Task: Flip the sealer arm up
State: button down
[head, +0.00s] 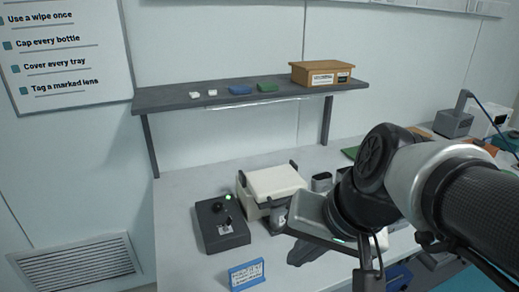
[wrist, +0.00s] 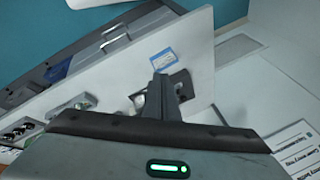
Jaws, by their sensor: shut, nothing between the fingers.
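A cream, box-shaped device (head: 272,184) with dark brackets at its sides stands on the table in the head view. It looks like the sealer. Its cream top lies roughly flat over the body. My gripper's grey body is just in front and to the right of it, hiding part of its lower front. In the wrist view my gripper (wrist: 160,76) is shut and empty, its dark fingers together. The fingers cover part of a dark box behind them. I cannot tell whether they touch anything.
A dark control box (head: 221,223) with a black knob and green light stands left of the device. A blue-edged label card (head: 246,274) is at the table front. A shelf (head: 240,97) behind carries a brown box (head: 321,73) and small items. The table's left strip is clear.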

jog(key=w+a+f+m+t+y+b, duration=0.1)
jog(key=w+a+f+m+y+b, duration=0.35)
jog(key=f+b, duration=0.4)
jog(key=w+a+f+m+y+b, duration=0.3)
jog(key=w+a+f+m+b, duration=0.15)
jog(key=f+m+b, duration=0.35)
jog(key=w+d+f+m+t+h+p, duration=0.2)
jog(key=w+d+m+t+h, duration=0.3)
jog(key=w+d+m+t, duration=0.5)
jog(key=w+d+m+p, duration=0.1)
jog(key=w+d+m, duration=0.4)
jog(key=d+m, duration=0.2)
jog(key=shift+d+f, duration=0.15)
jog(key=shift+d, duration=0.5)
jog(key=shift+w+h, duration=0.1)
jog(key=shift+h, duration=0.15)
jog(key=b+x, duration=0.1)
jog(key=x, duration=0.9)
